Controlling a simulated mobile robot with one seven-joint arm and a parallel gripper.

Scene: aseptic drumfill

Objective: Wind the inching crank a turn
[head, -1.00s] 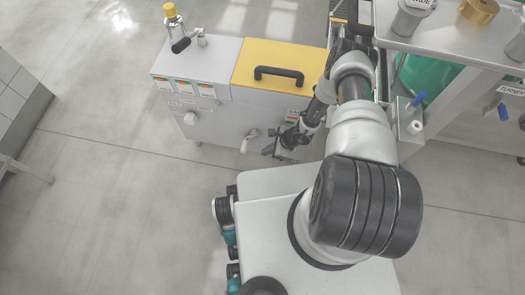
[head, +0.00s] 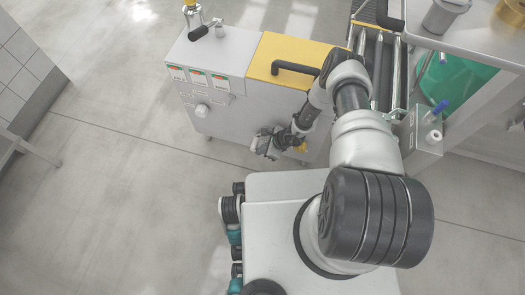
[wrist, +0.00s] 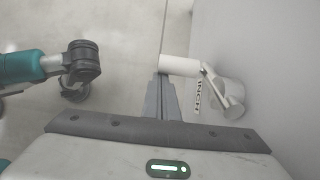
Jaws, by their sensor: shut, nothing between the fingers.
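The inching crank shows in the wrist view: a pale round handle (wrist: 180,66), a thin arm (wrist: 214,82) and a round hub (wrist: 234,97) on the grey cabinet face, beside a label reading "INCH" (wrist: 197,96). My gripper (wrist: 160,78) is shut and empty. Its fingertips are at the left end of the handle, beside or just under it; I cannot tell whether they touch. In the head view my gripper (head: 262,146) is in front of the cabinet's lower face and largely hides the crank.
Open floor (head: 110,150) lies to the left.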

